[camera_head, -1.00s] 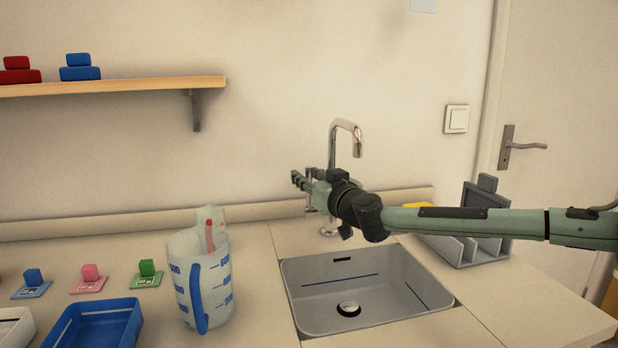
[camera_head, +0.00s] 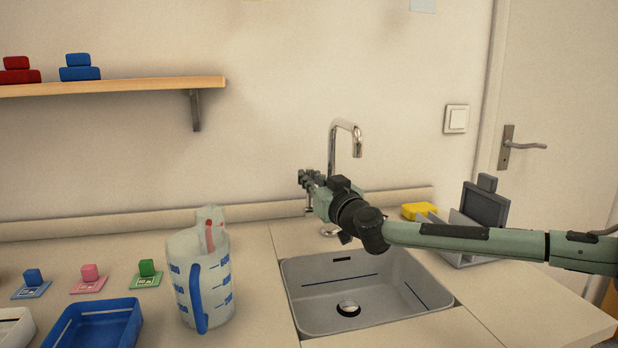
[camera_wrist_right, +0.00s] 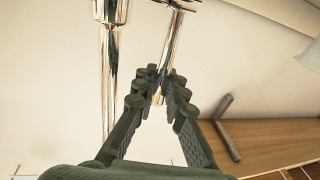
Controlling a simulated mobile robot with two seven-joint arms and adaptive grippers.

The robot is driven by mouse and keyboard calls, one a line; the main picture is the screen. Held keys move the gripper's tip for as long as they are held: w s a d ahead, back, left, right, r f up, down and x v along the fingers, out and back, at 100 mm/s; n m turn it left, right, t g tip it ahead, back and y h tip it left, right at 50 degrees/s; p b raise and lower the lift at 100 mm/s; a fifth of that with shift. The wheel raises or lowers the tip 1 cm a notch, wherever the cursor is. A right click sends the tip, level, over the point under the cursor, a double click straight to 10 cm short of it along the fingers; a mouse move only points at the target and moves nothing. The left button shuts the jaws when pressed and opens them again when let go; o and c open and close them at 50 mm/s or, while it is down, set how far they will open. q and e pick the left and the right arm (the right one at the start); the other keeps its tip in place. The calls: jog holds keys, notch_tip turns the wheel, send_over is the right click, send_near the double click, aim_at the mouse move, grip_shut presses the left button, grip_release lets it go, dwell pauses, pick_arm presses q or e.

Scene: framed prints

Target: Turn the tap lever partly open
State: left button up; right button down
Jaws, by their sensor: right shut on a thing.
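The chrome tap (camera_head: 346,127) stands behind the sink, its curved spout reaching up and to the right. It also shows in the right wrist view (camera_wrist_right: 108,60), where its lever (camera_wrist_right: 172,45) runs down between my fingers. My right gripper (camera_head: 306,180) is at the tap's left side, in front of the wall. In the right wrist view the fingertips of my right gripper (camera_wrist_right: 160,75) are closed in on the lever's end. In the head view the arm and gripper hide the lever and the tap's middle. My left gripper is in neither view.
The grey sink basin (camera_head: 365,290) is empty below the arm. A measuring jug (camera_head: 222,285) stands left of it. A grey rack (camera_head: 483,210) and a yellow thing (camera_head: 418,210) are at the right. A blue tray (camera_head: 105,328) lies at lower left. A wooden shelf (camera_head: 120,86) is above.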

jog(key=shift+s+d+f+n+t+y, duration=0.1)
jog(key=shift+s+d+n+t+y, duration=0.1)
jog(key=shift+s+t+y, duration=0.35)
jog(key=shift+s+d+f+n+t+y, duration=0.1)
jog(key=shift+s+n+t+y, duration=0.2)
jog(key=shift+s+t, duration=0.4)
jog(key=shift+w, duration=0.1)
jog(key=c, duration=1.6)
grip_release()
jog(key=shift+o, duration=0.2)
jog(key=s+d+f, duration=0.1)
jog(key=s+d, duration=0.6)
jog(key=s, duration=0.5)
jog(key=shift+s+d, duration=0.25)
jog(key=shift+s, duration=0.15)
jog(key=shift+f, duration=0.1)
